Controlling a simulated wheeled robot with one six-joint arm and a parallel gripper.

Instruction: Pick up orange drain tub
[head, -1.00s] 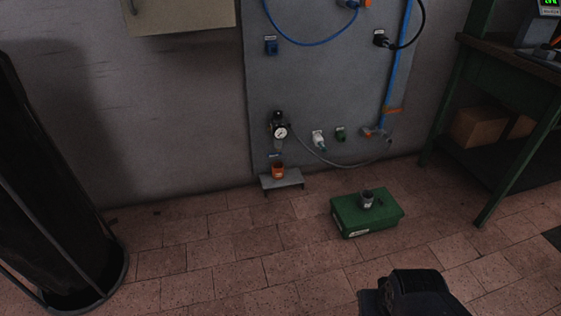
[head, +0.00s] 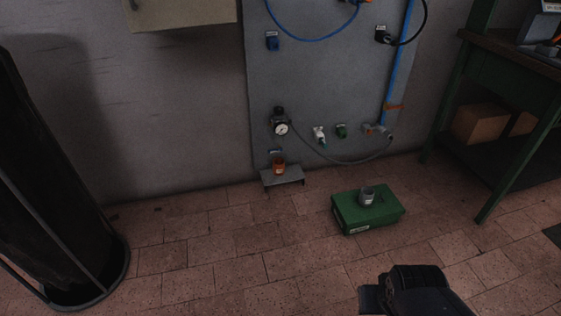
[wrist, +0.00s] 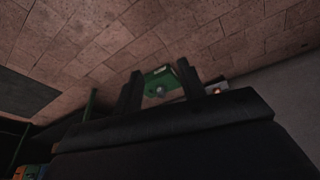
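The orange drain tub (head: 279,166) is a small orange cup. It stands on a low grey stand (head: 291,176) at the foot of the wall panel, below a pressure gauge. In the wrist view a small orange spot (wrist: 217,91), probably the tub, shows right of the fingers. My gripper (wrist: 159,70) has its two dark fingers apart with nothing held between them. It is well away from the tub. The gripper's fingers cannot be made out in the head view, where a dark part of my arm shows at the bottom.
A green box (head: 350,222) with a grey cup (head: 367,196) on it sits on the floor right of the stand. A dark rack (head: 62,200) stands at left, a green workbench (head: 500,140) at right. A hose hangs on the panel. The tiled floor before the stand is clear.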

